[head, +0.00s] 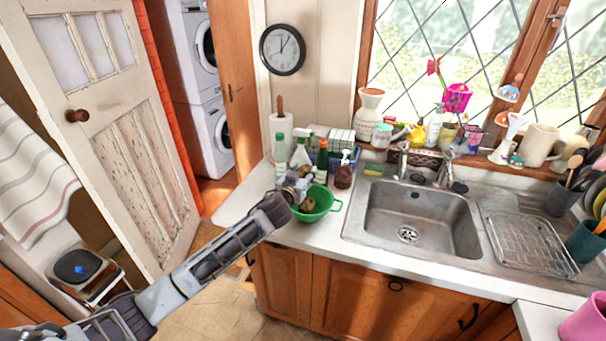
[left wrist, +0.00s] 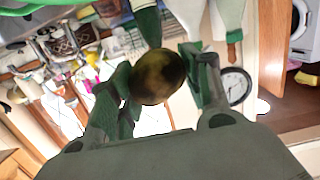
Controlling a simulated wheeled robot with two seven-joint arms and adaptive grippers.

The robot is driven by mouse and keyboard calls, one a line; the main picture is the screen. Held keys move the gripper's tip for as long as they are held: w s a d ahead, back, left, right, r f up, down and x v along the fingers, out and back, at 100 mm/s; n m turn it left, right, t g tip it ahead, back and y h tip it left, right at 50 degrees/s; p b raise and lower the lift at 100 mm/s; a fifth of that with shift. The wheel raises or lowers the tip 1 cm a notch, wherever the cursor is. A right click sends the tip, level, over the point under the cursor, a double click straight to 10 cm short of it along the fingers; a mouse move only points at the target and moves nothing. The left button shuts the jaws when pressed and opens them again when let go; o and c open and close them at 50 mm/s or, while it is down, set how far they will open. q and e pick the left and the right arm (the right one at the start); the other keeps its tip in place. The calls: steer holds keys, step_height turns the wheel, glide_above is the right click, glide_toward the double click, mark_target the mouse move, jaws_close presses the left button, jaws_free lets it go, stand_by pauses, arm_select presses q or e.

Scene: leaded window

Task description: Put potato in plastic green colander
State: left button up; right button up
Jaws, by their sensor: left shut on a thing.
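My left gripper (head: 300,192) reaches in from the left to the left side of the green plastic colander (head: 325,207), which stands on the counter left of the sink. In the left wrist view, the fingers of the left gripper (left wrist: 163,84) are shut on a dark, roundish brown potato (left wrist: 157,77). A brown potato shape (head: 308,204) also shows at the colander in the head view. I cannot tell whether it touches the colander's inside. The colander's green rim (left wrist: 45,6) crosses the top left of the left wrist view. My right gripper is not in view.
Bottles, including a green one (head: 281,150) and a dark one (head: 322,161), stand close behind the colander. A brown soap dispenser (head: 343,175) stands to its right, then the sink (head: 420,222). Counter is clear in front of the sink.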

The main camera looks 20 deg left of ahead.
arm_select(q)
steer(key=shift+f+b, duration=1)
steer(key=shift+f, duration=0.4)
steer(key=shift+f+b, duration=0.75)
steer(key=shift+f, duration=0.2)
